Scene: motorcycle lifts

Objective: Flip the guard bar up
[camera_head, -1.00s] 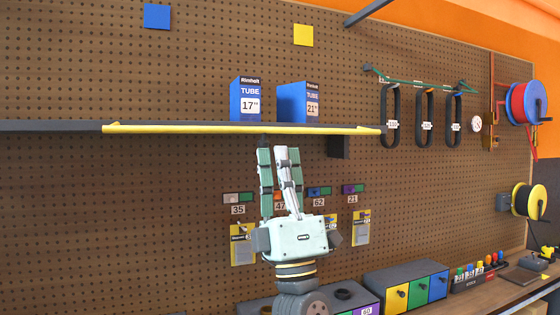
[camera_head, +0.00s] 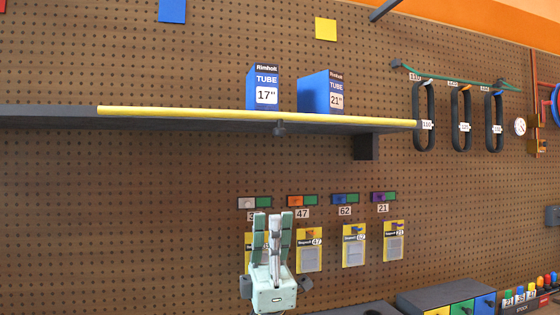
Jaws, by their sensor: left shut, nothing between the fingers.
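The guard bar (camera_head: 200,113) is a long thin yellow bar along the front edge of the dark wall shelf (camera_head: 45,116). It lies about level with the shelf and does not stand up in front of the boxes. My right gripper is out of view.
Two blue tube boxes, marked 17 (camera_head: 264,90) and 21 (camera_head: 321,93), stand on the shelf. Black loops (camera_head: 424,115) hang at its right end. A dark bracket (camera_head: 366,147) is below it. Labelled cards (camera_head: 354,246) hang low.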

